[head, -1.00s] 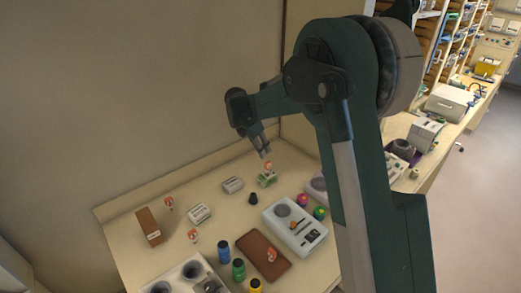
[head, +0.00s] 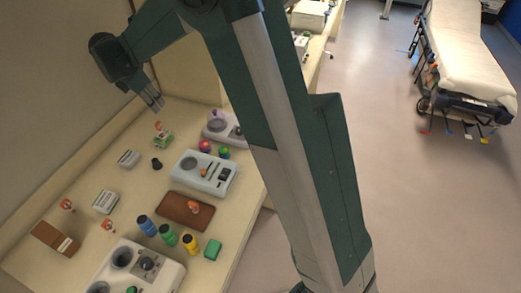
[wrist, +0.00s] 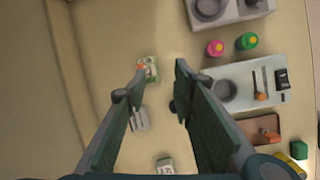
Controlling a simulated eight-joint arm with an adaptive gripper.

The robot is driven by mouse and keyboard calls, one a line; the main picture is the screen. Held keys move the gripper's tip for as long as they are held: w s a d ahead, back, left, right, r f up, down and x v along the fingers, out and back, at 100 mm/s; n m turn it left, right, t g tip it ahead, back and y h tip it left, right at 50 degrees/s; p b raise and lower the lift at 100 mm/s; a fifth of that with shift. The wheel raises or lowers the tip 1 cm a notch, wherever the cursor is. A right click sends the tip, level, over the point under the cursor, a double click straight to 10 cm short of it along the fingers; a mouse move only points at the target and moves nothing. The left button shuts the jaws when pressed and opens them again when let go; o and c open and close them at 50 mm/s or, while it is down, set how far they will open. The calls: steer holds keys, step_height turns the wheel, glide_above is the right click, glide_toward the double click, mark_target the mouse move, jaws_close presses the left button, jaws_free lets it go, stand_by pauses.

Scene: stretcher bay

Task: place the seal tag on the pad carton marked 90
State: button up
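Several small orange-and-white tags show; I cannot tell which is the seal tag. One (head: 158,126) is on a green-and-white carton (head: 163,140), others lie at the left (head: 66,205), near the middle (head: 107,225) and on a brown pad (head: 176,207). Two pale cartons stand on the bench, one small (head: 129,158) and one with a dark-printed label (head: 105,202). Their numbers are too small to read. My gripper (head: 156,103) is open and empty, above the bench near the green-and-white carton. The wrist view shows this carton (wrist: 150,74) between and beyond the spread fingers (wrist: 152,82).
A brown box (head: 55,239) stands at the bench's left. A black knob-like piece (head: 156,163) is near the small carton. A pale device (head: 203,172), blue (head: 146,225), green and yellow containers, and a grey-white machine (head: 136,270) crowd the right and front. A stretcher (head: 470,50) stands beyond.

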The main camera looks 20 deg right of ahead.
steer(key=s+d+r+m+t+y, duration=0.1)
steer(key=s+d+r+m, duration=0.5)
steer(key=s+d, duration=0.3)
steer(key=s+d+r+m+y, duration=0.1)
steer(key=s+d+r+m, duration=0.5)
steer(key=s, duration=0.6)
steer(key=s+d+f+m+t, duration=0.1)
steer(key=s+d+m, duration=0.2)
steer(key=s, duration=0.5)
steer(key=s+d+f+m, duration=0.2)
steer(key=s+m, duration=0.3)
steer(key=s, duration=0.3)
steer(key=s+d+f+m+t, duration=0.1)
steer(key=s+d+m, duration=0.3)
steer(key=s, duration=0.5)
steer(key=shift+d+f+t+y, duration=0.3)
steer(key=shift+f, duration=0.15)
